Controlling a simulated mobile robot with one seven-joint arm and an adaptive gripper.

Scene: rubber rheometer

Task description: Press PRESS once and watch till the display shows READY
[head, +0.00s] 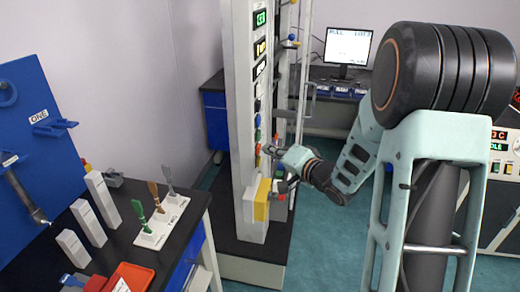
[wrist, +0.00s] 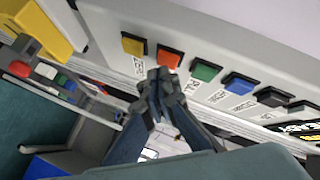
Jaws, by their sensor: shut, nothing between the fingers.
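My gripper (wrist: 160,82) is shut and empty. In the wrist view its fingertips are just below a red button (wrist: 169,56) on a grey panel; I cannot tell whether they touch it. Yellow (wrist: 133,44), green (wrist: 205,71), blue (wrist: 241,82) and black buttons share that row. Their small labels are hard to read, and I cannot make out PRESS. In the head view my gripper (head: 271,151) is beside the tall grey column (head: 237,110), which bears green (head: 261,19), yellow (head: 260,47) and white displays. I see no READY on them.
A second machine at right has a red display and a green one (head: 499,146) seeming to read IDLE, partly cut off. A black bench (head: 125,245) with upright blocks and coloured tools stands at left. A monitor (head: 348,47) stands behind.

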